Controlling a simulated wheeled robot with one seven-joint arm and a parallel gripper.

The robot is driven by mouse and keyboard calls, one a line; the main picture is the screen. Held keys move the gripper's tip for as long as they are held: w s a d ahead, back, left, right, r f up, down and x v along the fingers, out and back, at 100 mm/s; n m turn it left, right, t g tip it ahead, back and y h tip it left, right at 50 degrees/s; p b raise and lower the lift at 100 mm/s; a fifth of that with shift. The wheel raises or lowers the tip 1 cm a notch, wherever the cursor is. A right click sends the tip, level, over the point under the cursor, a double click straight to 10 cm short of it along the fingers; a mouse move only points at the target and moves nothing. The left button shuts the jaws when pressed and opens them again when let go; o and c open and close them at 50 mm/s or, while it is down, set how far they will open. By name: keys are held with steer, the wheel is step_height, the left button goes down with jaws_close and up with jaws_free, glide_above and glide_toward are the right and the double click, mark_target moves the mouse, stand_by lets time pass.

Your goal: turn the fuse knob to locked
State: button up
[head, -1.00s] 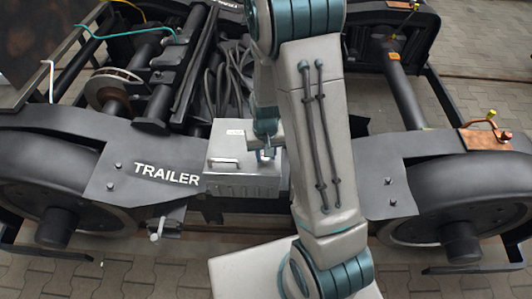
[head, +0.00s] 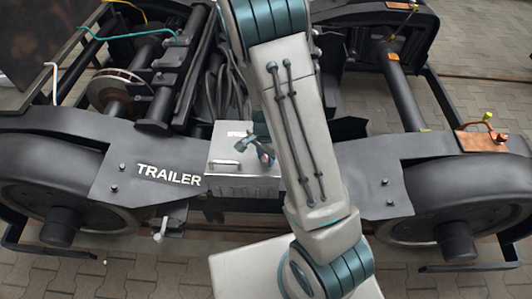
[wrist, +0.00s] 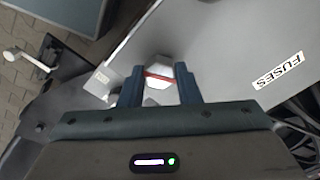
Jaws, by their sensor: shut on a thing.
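The fuse box (head: 229,150) is a light grey metal box on the bogie frame, right of the TRAILER lettering; its lid also shows in the wrist view (wrist: 235,50) with a FUSES label. The fuse knob (wrist: 160,72) is a pale, faceted knob with a red stripe across it. My gripper (wrist: 159,76) has its two dark blue fingers on either side of the knob and is shut on it. In the head view my gripper (head: 264,154) is over the box's right part, tilted, and the knob is hidden there. I cannot read the knob's lock marks.
Grey cables (head: 213,85) run behind the box. Black wheels stand at both sides of the frame. A copper-coloured plate (head: 482,140) lies at the right. Paving shows around the bogie.

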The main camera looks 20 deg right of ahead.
mark_target(265, 158)
steer(key=m+p, duration=0.2)
steer(key=m, duration=0.3)
steer(key=shift+m, duration=0.3)
stand_by(0.4)
steer(key=o, duration=1)
step_height(265, 158, up, 14)
steer(key=p, duration=0.3)
steer(key=shift+f, duration=0.1)
